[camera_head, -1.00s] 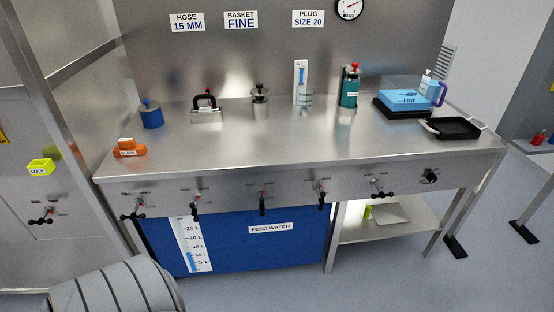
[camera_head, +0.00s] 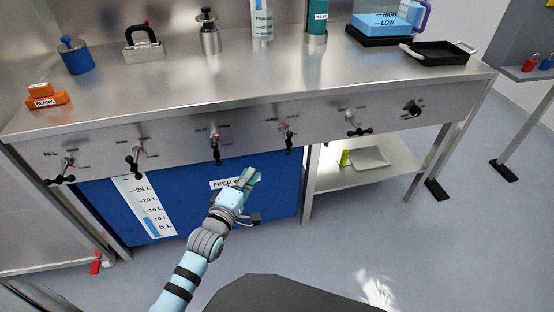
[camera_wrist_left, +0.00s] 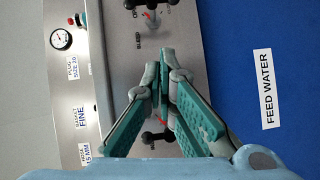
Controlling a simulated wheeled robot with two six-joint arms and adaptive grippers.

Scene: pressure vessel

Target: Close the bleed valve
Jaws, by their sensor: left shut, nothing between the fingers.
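The bleed valve (camera_head: 288,136) is the fourth handle from the left on the steel front panel, a small black bar handle with a red part, hanging roughly upright. In the left wrist view its label BLEED is near the top, and the bleed valve (camera_wrist_left: 150,8) is partly cut off by the top edge. My left gripper (camera_head: 254,174) has teal fingers, shut and empty. It is in front of the blue feed water panel, below and left of the bleed valve and apart from it. The fingertips (camera_wrist_left: 163,62) show in the left wrist view. My right gripper is not in view.
A neighbouring valve handle (camera_head: 216,148) is left of the bleed valve, and another (camera_head: 358,126) is to its right. The steel bench (camera_head: 170,100) overhangs the panel. A lower shelf (camera_head: 375,175) is at right. The floor in front is free.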

